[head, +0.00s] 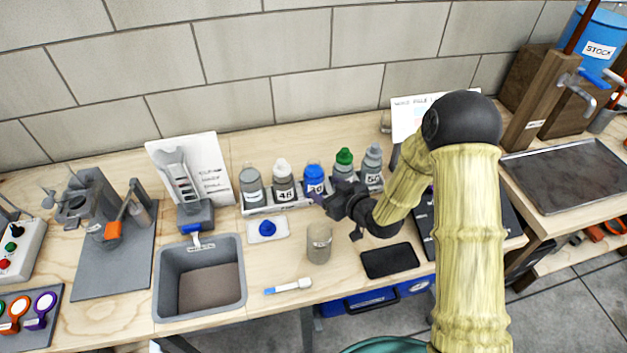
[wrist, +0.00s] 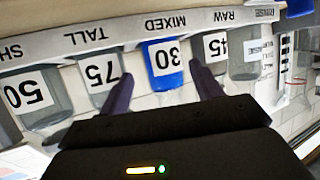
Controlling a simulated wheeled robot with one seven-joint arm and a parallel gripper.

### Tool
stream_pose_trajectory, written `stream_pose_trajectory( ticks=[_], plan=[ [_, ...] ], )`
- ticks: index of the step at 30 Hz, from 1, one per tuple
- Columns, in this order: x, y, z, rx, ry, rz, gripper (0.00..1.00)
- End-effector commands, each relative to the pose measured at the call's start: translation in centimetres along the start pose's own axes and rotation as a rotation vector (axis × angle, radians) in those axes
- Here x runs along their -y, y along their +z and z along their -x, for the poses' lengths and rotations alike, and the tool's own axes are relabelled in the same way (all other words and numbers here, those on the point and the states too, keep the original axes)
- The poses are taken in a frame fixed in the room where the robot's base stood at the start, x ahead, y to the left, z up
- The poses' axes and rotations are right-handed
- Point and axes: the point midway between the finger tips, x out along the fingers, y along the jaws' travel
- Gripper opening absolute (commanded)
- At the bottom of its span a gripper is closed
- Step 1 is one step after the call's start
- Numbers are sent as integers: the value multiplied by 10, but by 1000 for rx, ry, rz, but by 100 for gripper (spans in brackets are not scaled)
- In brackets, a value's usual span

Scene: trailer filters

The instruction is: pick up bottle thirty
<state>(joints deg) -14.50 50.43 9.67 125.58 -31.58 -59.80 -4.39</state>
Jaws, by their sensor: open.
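Bottle thirty (head: 314,181) is the blue bottle in the middle of a row on a low rack at the back of the bench. In the wrist view the blue bottle (wrist: 164,68) shows upside down, its white label reading 30, under the rack word MIXED. My gripper (head: 335,208) is open and empty in front of the row, slightly to the right of the bottle in the head view. In the wrist view its two dark fingers (wrist: 163,88) point toward the row, one on each side of the blue bottle in the picture. I cannot tell whether they touch it.
Bottle 50 (wrist: 40,98) is at the end.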

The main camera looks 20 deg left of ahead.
Motion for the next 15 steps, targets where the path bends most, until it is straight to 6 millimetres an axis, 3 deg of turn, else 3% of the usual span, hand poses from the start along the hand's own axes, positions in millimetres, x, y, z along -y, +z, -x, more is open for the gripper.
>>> stream_pose_trajectory(
  ticks=[9,15],
  plan=[
    [4,-7,-42,0,-2,0,65],
    [4,-6,-49,0,-1,0,65]
  ],
)
